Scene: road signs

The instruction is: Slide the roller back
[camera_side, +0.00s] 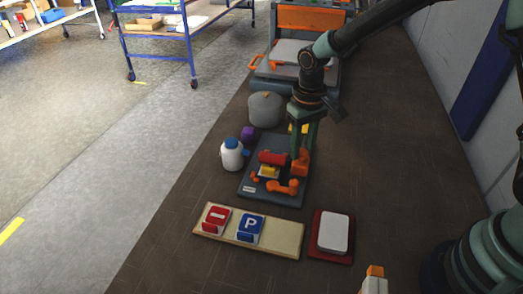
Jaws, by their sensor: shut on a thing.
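A dark blue-grey board (273,191) lies on the brown work surface with a press-like device on it. The device has a red roller (272,157), a small yellow-and-white piece (267,172) under it and an orange handle-like part (285,187) in front. My gripper (301,158) points down at the roller's right end. It is shut on the orange block (300,167) there, which looks joined to the roller. The fingertips are partly hidden, so the exact contact is unclear.
In front lie a wooden board (275,236) with a red sign (216,219) and a blue P sign (250,229), and a red-framed white pad (333,232). A white bottle (232,155), purple block (248,134) and grey rounded object (266,109) stand left and behind.

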